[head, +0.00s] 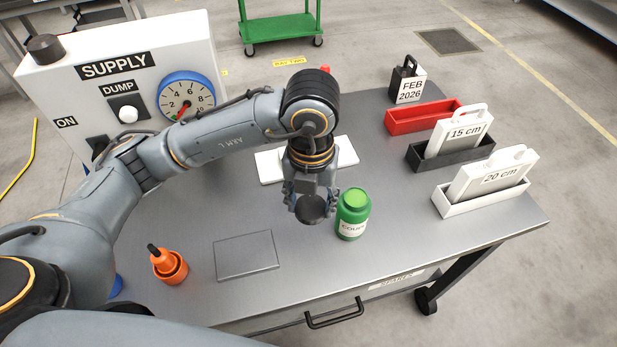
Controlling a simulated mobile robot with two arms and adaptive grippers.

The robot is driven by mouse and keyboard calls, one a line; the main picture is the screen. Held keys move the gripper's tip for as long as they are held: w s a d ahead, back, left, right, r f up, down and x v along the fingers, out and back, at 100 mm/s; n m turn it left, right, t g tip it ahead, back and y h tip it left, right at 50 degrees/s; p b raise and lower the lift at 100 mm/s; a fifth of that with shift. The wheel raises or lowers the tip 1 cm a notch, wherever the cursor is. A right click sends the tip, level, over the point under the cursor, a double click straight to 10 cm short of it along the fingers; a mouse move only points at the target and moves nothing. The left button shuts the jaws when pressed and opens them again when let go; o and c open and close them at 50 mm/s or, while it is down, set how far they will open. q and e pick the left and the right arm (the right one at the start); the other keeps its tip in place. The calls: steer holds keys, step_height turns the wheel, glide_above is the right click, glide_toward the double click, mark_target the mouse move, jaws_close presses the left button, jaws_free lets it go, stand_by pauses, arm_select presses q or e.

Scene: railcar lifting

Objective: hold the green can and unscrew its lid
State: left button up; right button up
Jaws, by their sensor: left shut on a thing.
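The green can (352,222) stands upright on the metal table, with a white label on its front and a paler green round top. My left gripper (312,204) is just left of the can, at about the height of its upper part in the picture. Its fingers are shut on a dark round piece (312,208) that looks like a lid; I cannot tell for certain what it is. One finger overlaps or comes close to the can's left side; contact cannot be told. My right gripper is not in view.
An orange container (169,267) stands at the front left, beside a flat square plate (247,254). A white flat piece (270,167) lies behind my gripper. Red (402,121), black (418,158) and white (450,207) trays line the right. The SUPPLY box (190,50) stands back left.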

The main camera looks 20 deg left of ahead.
arm_select(q)
steer(key=w+f, duration=0.3)
steer(key=w, duration=0.5)
steer(key=p, duration=0.2)
glide_above(322, 193)
steer(key=s, duration=0.1)
step_height(322, 193, down, 5)
steer(key=shift+d+f, duration=0.1)
steer(key=shift+f, duration=0.1)
steer(key=shift+w+f, duration=0.35)
steer(key=shift+f, duration=0.15)
step_height(322, 193, down, 3)
steer(key=shift+w+p, duration=0.15)
steer(key=shift+p, duration=0.85)
steer(key=shift+f, duration=0.2)
steer(key=shift+f, duration=0.1)
